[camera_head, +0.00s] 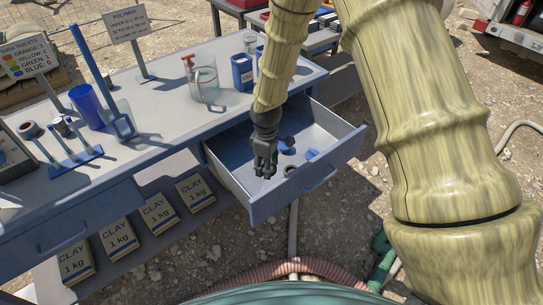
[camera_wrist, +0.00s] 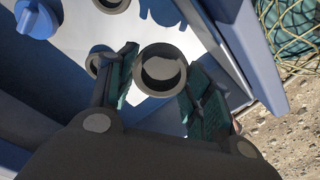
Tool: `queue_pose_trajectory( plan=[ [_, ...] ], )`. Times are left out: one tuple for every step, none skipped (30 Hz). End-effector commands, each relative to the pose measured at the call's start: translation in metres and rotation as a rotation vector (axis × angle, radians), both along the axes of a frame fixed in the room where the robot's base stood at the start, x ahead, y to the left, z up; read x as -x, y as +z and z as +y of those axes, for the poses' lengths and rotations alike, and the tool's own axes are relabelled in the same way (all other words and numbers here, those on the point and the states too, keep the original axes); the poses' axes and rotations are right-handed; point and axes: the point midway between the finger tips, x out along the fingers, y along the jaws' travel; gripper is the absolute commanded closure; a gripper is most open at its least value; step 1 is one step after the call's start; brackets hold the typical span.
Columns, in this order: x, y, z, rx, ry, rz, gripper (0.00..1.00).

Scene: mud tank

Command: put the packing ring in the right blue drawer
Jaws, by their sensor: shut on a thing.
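The right blue drawer (camera_head: 312,180) is pulled open under the bench top. My gripper (camera_head: 265,168) points down over its inside, towards the left side. In the wrist view my gripper (camera_wrist: 158,88) is shut on a grey packing ring (camera_wrist: 160,49), held between its two fingertips. The drawer's pale floor shows behind the ring. In the head view the fingers mostly hide the held ring, and I cannot tell how high it is above the floor.
Other dark rings (camera_wrist: 98,62) and blue parts (camera_wrist: 38,22) lie in the drawer; a ring (camera_head: 290,170) also shows in the head view. On the bench stand a clear jug (camera_head: 205,82), a blue cup (camera_head: 87,106) and signs. Clay boxes (camera_head: 118,238) sit on the lower shelf.

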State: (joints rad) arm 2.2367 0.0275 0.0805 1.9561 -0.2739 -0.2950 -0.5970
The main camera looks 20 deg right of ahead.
Motion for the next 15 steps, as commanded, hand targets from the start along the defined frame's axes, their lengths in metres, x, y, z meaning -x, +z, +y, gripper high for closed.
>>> queue_pose_trajectory(
  plan=[
    [0.000, -0.004, 0.000, 0.000, 0.008, 0.001, 0.66],
    [0.000, -0.007, 0.000, 0.001, 0.011, 0.002, 0.66],
    [0.000, -0.012, 0.000, 0.001, 0.012, 0.003, 0.66],
    [0.001, -0.016, 0.000, 0.001, 0.012, 0.003, 0.66],
    [0.001, -0.020, 0.000, 0.001, 0.012, 0.003, 0.66],
    [0.001, -0.027, 0.000, 0.002, 0.011, 0.004, 0.66],
    [0.001, -0.031, 0.000, 0.002, 0.011, 0.004, 0.66],
    [0.000, -0.035, 0.000, 0.001, 0.011, 0.003, 0.66],
    [0.000, -0.040, 0.000, 0.001, 0.010, 0.003, 0.66],
    [0.000, -0.044, 0.000, 0.001, 0.010, 0.002, 0.66],
    [0.000, -0.046, 0.000, 0.001, 0.010, 0.002, 0.66],
    [0.000, -0.050, 0.000, 0.001, 0.010, 0.002, 0.66],
    [0.000, -0.052, 0.000, 0.001, 0.009, 0.002, 0.66],
    [0.000, -0.054, 0.000, 0.001, 0.009, 0.002, 0.66],
    [0.000, -0.056, 0.000, 0.001, 0.009, 0.002, 0.66]
  ],
)
